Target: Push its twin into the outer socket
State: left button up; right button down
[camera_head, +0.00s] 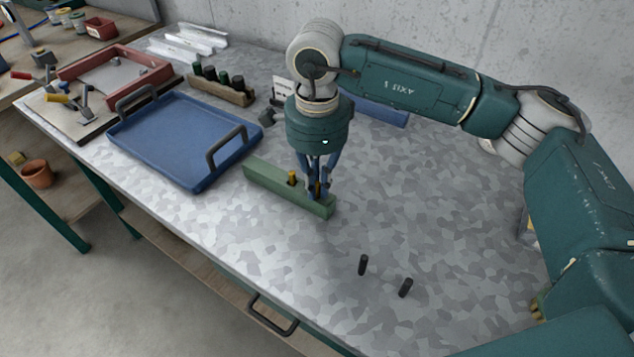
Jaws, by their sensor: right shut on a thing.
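A long green block (270,187) lies on the mottled grey bench top near the middle of the view. A short brass-yellow peg (292,178) stands upright in its top. My right gripper (318,192) points straight down over the block's right end, beside that peg. It is shut on a second small yellowish piece, mostly hidden between the fingers. I cannot tell whether this piece is in a socket or just above it. The sockets are hidden. My left gripper is not in view.
Two black pegs (363,265) stand on the bench at the front right. A blue tray (183,143) with dark handles lies left of the block. The bench between block and black pegs is clear.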

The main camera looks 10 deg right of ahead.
aim_at(317, 183)
jog(key=c, duration=1.7)
grip_release()
jog(key=shift+s+f, duration=0.1)
jog(key=shift+c, duration=0.2)
notch_tip(317, 183, up, 12)
